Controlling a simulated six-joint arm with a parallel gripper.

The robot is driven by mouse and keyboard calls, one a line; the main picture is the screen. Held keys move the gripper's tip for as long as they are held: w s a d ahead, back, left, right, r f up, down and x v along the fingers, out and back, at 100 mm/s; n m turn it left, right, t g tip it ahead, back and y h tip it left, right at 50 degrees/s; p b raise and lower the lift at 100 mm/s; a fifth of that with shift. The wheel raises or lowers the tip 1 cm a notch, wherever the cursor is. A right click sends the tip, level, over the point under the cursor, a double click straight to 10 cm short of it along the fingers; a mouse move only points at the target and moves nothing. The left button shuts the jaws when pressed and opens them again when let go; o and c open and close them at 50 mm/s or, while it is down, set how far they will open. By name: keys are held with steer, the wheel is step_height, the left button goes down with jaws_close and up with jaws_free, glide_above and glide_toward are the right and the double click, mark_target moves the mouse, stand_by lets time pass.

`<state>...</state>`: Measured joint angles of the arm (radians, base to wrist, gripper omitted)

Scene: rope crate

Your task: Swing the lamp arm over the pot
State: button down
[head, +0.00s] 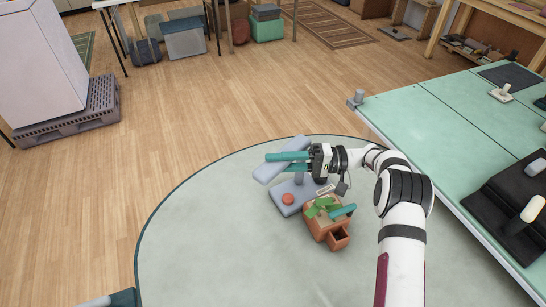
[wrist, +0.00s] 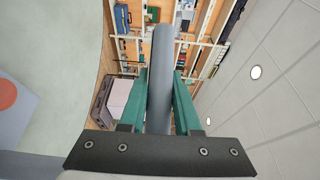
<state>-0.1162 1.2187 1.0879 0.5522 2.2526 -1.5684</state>
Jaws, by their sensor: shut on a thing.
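The lamp has a grey-blue base (head: 279,193) with a red disc (head: 288,199) and a pale grey-blue arm (head: 264,176) raised above it. My gripper (head: 268,163) reaches in from the right, its two teal fingers on the lamp. In the wrist view, a grey-blue bar (wrist: 160,85) of the lamp runs between the fingers (wrist: 160,88), shut on it. The terracotta pot (head: 320,229) with green leaves (head: 322,206) stands right and in front of the base. The lamp arm is above the base's back left, not over the pot. The gripper partly hides the lamp.
A teal piece (head: 344,211) lies at the pot's right side. The round pale table (head: 200,240) is clear to the left and in front. A green-topped table (head: 440,120) with black items stands to the right.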

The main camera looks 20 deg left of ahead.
steer(key=shift+s+d+n+g+h, duration=0.1)
steer(key=shift+d+n+g+h, duration=0.4)
steer(key=shift+g, duration=0.25)
steer(key=shift+s+d+n+g+h, duration=0.1)
steer(key=shift+d+n+g+h, duration=0.25)
steer(key=shift+n+g, duration=0.35)
steer(key=shift+d, duration=0.1)
steer(key=c, duration=0.6)
jaws_free()
